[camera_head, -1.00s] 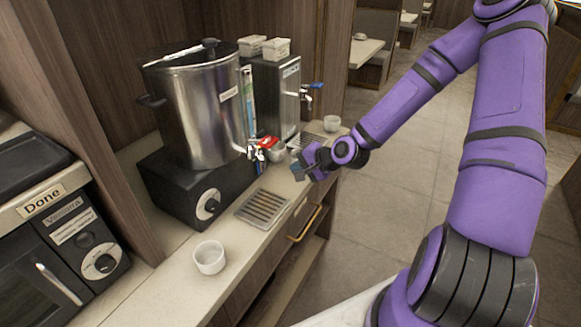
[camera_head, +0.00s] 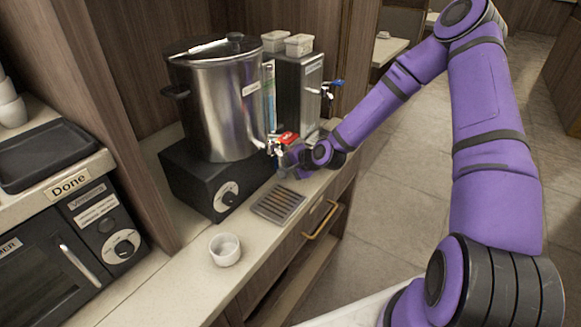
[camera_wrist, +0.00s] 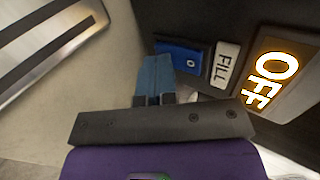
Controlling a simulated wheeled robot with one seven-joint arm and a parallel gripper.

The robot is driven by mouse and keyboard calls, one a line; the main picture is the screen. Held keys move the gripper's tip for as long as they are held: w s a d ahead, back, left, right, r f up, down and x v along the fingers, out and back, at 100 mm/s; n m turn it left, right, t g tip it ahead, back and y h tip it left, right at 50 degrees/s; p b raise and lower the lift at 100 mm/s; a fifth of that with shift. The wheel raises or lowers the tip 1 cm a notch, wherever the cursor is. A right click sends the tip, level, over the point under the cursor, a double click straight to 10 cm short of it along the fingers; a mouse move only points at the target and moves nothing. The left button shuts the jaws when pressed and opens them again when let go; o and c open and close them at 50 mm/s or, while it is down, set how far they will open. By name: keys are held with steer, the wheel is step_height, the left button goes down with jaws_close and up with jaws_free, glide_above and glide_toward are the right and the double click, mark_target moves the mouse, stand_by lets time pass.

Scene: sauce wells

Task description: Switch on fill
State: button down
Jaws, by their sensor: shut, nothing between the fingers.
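The blue rocker switch (camera_wrist: 180,57) with a "0" mark shows in the wrist view, set in a dark panel. A white "FILL" label (camera_wrist: 224,66) sits right of it, and a lit "OFF" sign (camera_wrist: 276,80) is further right. My gripper (camera_wrist: 157,62) is shut and empty, its blue fingertips close beside the switch's left end; I cannot tell whether they touch it. In the head view my gripper (camera_head: 284,160) is low by the red-handled tap; the switch cannot be made out there.
A steel urn (camera_head: 213,105) stands on a black base with a dial. A red-handled tap (camera_head: 285,138) is just above my gripper. A slotted drip tray (camera_head: 278,204) and a white cup (camera_head: 225,249) are on the counter. A second dispenser (camera_head: 312,90) stands behind.

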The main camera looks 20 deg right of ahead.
steer(key=shift+f, duration=0.15)
steer(key=shift+w+a+t+y, duration=0.25)
steer(key=shift+t+y, duration=0.25)
steer(key=shift+t, duration=0.2)
steer(key=shift+w+a, duration=0.1)
stand_by(0.4)
